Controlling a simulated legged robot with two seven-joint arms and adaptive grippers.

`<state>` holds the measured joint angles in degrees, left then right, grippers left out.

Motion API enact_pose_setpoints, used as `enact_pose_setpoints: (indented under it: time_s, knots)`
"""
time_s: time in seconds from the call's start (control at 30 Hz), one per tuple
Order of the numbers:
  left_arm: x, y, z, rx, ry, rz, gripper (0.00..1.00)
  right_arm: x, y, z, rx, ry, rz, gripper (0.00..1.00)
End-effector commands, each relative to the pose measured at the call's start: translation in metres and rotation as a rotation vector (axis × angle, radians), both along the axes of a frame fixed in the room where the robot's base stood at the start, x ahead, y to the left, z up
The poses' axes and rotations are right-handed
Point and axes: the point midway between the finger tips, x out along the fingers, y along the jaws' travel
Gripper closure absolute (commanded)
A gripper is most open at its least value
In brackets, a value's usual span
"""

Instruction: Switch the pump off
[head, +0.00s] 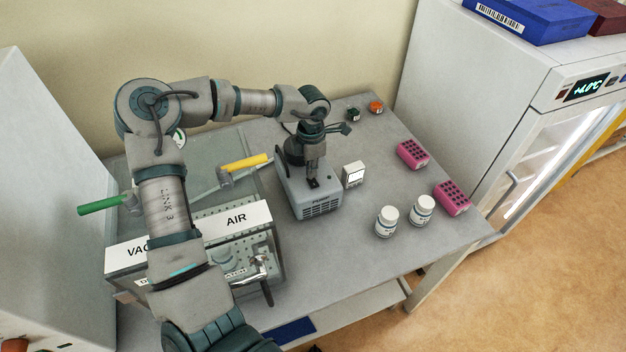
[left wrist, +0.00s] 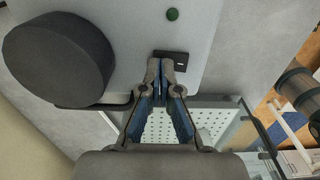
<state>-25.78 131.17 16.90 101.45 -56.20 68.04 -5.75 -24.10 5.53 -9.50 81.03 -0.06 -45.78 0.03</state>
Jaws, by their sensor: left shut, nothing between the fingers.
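The grey pump (head: 316,205) stands near the middle of the bench, with its label on the front. Its top fills much of the left wrist view (left wrist: 135,25), with a dark round cylinder (left wrist: 60,58), a small green indicator (left wrist: 172,14) and a black rocker switch (left wrist: 181,57). My left gripper (head: 313,179) points down over the pump's top. In the left wrist view its shut, empty fingertips (left wrist: 161,66) overlap the switch's near edge and hide part of it. I cannot tell whether they touch it, or which way the rocker is tilted. My right gripper is not in view.
A glass box with VAC and AIR labels (head: 236,219) and green (head: 102,205) and yellow (head: 245,162) handles stands left. A small white box (head: 353,174) is close right of the pump. White bottles (head: 387,221) and pink racks (head: 412,154) stand further right. The bench's front right is clear.

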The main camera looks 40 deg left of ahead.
Motion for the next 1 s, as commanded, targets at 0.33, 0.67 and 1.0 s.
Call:
enact_pose_setpoints:
  time_s: [0.33,0.67,1.0]
  knots:
    - [0.0,-0.002,0.035,0.002,-0.004,0.0,1.0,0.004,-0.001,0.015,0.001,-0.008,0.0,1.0]
    - [0.0,-0.001,0.057,0.002,-0.002,-0.001,1.0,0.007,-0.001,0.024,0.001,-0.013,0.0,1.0]
    - [0.0,0.0,0.055,0.001,-0.002,-0.001,1.0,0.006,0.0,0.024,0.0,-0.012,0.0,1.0]
